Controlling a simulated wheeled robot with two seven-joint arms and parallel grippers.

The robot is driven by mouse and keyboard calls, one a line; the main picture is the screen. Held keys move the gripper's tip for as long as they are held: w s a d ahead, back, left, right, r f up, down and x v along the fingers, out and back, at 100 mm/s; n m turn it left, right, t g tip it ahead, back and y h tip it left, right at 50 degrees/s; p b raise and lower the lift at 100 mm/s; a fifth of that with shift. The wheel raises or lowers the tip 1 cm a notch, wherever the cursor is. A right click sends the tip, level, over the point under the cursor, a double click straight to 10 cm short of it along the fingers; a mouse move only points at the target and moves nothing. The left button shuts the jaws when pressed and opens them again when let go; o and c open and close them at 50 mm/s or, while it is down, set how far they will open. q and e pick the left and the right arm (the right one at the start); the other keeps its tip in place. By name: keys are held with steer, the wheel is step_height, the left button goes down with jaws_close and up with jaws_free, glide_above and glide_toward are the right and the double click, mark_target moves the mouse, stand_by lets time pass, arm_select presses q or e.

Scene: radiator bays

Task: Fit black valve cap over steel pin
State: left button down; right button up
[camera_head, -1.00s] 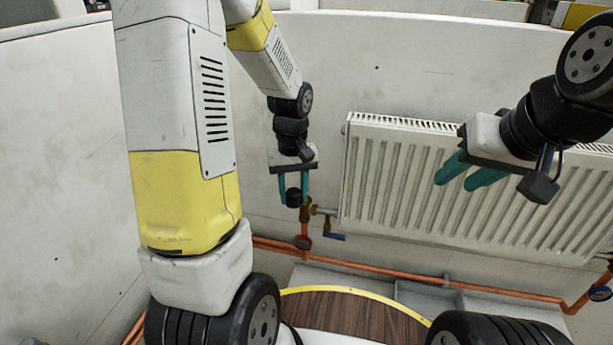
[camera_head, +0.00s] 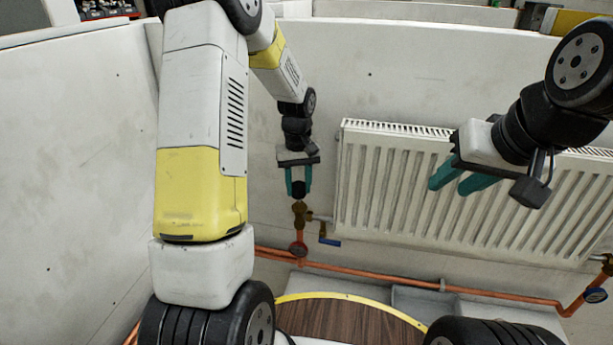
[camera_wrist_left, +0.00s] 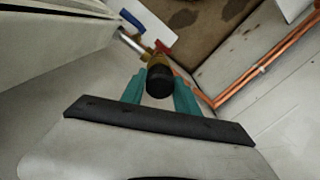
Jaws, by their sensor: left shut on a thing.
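The black valve cap (camera_head: 298,189) is between the teal fingers of my left gripper (camera_head: 298,191), which is shut on it and points down. In the left wrist view the cap (camera_wrist_left: 159,83) sits between the fingertips, in line with the brass valve (camera_wrist_left: 157,66). In the head view the brass valve (camera_head: 299,212) is directly below the cap. The steel pin is hidden, and I cannot tell whether the cap touches the valve or is around the pin. My right gripper (camera_head: 449,187) is open and empty in front of the radiator.
The white radiator (camera_head: 390,195) is right of the valve. Copper pipe (camera_head: 400,282) runs along the wall's foot. White wall (camera_head: 80,170) stands at the left.

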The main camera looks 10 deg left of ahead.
mark_target(299, 197)
arm_select(q)
steer(key=shift+w+f, duration=0.25)
steer(key=shift+f, duration=0.55)
steer(key=shift+f, duration=1.5)
stand_by(1.1)
steer(key=shift+c, duration=1.8)
jaws_free()
steer(key=shift+r, duration=2.65)
